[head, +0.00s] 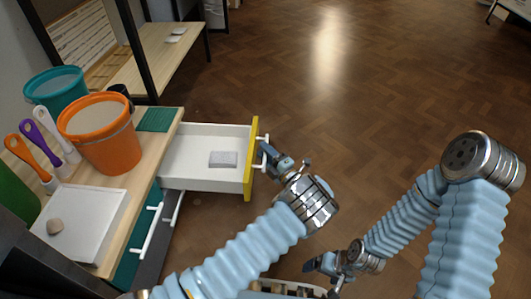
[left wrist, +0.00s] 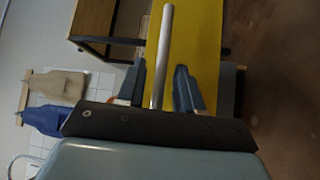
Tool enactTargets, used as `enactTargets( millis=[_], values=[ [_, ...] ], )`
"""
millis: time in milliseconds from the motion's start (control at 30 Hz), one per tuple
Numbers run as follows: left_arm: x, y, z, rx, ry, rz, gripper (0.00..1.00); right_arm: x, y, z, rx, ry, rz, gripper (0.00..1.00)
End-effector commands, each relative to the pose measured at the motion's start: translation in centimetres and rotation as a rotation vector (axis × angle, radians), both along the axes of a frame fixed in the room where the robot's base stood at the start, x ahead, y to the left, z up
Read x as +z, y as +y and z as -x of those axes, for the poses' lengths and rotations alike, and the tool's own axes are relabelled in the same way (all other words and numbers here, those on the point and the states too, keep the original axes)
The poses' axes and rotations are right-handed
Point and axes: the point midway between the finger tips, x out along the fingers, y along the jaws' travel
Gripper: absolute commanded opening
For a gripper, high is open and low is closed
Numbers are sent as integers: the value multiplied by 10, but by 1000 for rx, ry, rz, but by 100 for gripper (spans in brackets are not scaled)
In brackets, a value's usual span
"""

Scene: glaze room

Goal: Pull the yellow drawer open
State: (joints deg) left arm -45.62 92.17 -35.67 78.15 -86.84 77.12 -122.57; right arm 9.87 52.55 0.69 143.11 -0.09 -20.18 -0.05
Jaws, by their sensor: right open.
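The yellow drawer (head: 249,170) stands pulled out from the wooden-topped cabinet, with its white inside showing and a grey block (head: 223,159) lying in it. Its yellow front also fills the upper middle of the left wrist view (left wrist: 202,35). The pale bar handle (left wrist: 162,50) runs between the two fingers of my left gripper (left wrist: 160,88), with a small gap visible on each side. In the head view my left gripper (head: 272,153) is at the handle, outside the drawer front. My right gripper (head: 326,266) is open and empty, low over the floor.
The cabinet top holds an orange bucket (head: 104,138), a teal bucket (head: 56,88), several brushes and a white tray (head: 85,222). The wooden floor (head: 370,110) to the right is clear.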

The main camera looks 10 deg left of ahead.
Motion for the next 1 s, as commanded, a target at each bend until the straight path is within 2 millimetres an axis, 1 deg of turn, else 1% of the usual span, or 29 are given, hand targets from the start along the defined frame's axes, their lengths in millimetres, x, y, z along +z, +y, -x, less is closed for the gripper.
enactTargets(
  millis=[167,400,600,700,800,1000],
  values=[
    [-1,-15,13,-3,0,-1,36,3,0,0,0,0,0,92],
    [-10,-58,52,-4,2,-1,36,9,0,0,1,2,0,92],
    [-16,-88,79,-2,0,0,36,11,0,1,2,2,0,92],
    [-18,-96,87,-3,1,0,36,11,0,1,2,2,0,92],
    [-20,-100,91,-1,1,-1,36,11,0,1,2,2,0,92],
    [-20,-101,92,0,1,0,36,11,0,1,1,3,0,92]
  ],
)
